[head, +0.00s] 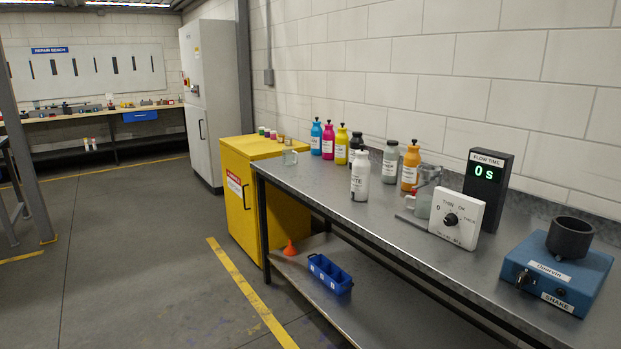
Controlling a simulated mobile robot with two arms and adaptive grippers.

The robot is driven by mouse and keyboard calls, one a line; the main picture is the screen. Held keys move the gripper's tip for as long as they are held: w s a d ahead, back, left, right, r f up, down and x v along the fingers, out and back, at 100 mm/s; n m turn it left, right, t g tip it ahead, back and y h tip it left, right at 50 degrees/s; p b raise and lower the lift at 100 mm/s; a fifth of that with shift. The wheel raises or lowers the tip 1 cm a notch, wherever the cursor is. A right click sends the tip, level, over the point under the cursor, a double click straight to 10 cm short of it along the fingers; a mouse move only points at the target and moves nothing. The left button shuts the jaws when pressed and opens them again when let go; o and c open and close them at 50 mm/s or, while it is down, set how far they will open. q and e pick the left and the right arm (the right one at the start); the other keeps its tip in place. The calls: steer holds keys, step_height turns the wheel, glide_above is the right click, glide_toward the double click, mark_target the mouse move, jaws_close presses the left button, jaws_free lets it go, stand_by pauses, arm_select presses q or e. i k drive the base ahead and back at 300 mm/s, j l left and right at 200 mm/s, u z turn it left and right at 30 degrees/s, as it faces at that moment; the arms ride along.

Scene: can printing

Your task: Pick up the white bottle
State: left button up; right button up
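Neither of my grippers shows in the head view.
Blue, magenta, yellow, black, grey (390,163) and orange (410,167) bottles stand behind it. A dial box (457,217), timer display (487,183) and blue shaker (557,272) are to the right. The floor (140,250) in front is clear.

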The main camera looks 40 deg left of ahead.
mark_target(360, 176)
steer(key=u, duration=1.15)
steer(key=i, duration=0.05)
